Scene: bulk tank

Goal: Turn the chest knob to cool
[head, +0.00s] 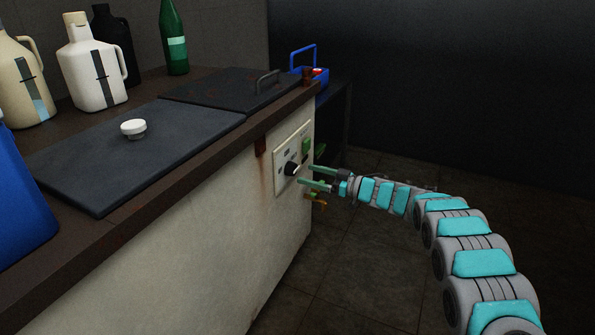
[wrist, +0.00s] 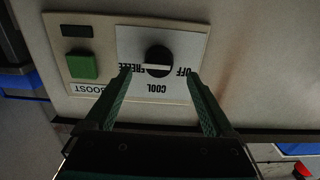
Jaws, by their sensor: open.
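The black chest knob (head: 291,168) sits on a pale control panel on the chest's end of the front wall. In the wrist view the knob (wrist: 158,55) shows a white pointer line lying roughly crosswise, and the labels OFF, COOL and FREEZE around it appear upside down. The pointer's marked end is hard to tell. My gripper (head: 307,175) is open in front of the panel. In the wrist view my gripper (wrist: 160,73) has one green finger to each side of the knob, with tips near the OFF and FREEZE labels. No contact is visible.
A green BOOST switch (wrist: 83,65) sits beside the knob. The chest top holds dark lids, a white cap (head: 133,128), jugs (head: 95,65) and a green bottle (head: 174,38). A blue caddy (head: 318,76) stands behind. The floor right of the chest is clear.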

